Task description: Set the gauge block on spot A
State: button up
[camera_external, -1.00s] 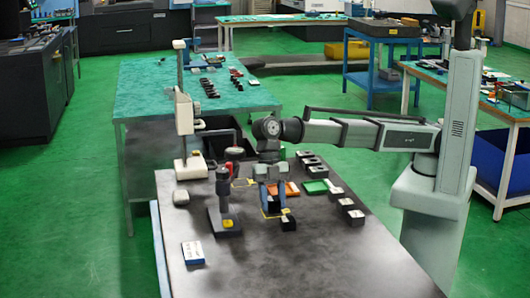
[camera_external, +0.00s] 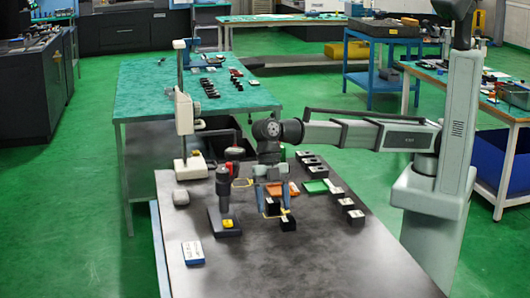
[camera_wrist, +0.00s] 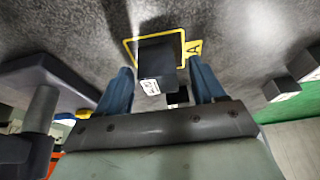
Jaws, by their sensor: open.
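My gripper (camera_external: 273,203) points down over the dark table, its two blue fingers spread apart. In the wrist view the gripper (camera_wrist: 160,66) shows a finger on each side of a black block (camera_wrist: 157,66) with a white label, with gaps beside it. This block stands inside the yellow outline of spot A (camera_wrist: 194,47), and it also shows between the fingers in the external view (camera_external: 272,208). A second black block (camera_external: 288,223) stands just in front and to the right. A small dark, white-marked piece (camera_wrist: 178,97) shows below the block; I cannot tell what it is.
A dark stand with a yellow button (camera_external: 228,224) is close on the left. Several black blocks (camera_external: 345,204) stand to the right. The table's front right is clear.

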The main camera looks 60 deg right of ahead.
jog(key=v, duration=1.2)
jog(key=shift+a, duration=0.1)
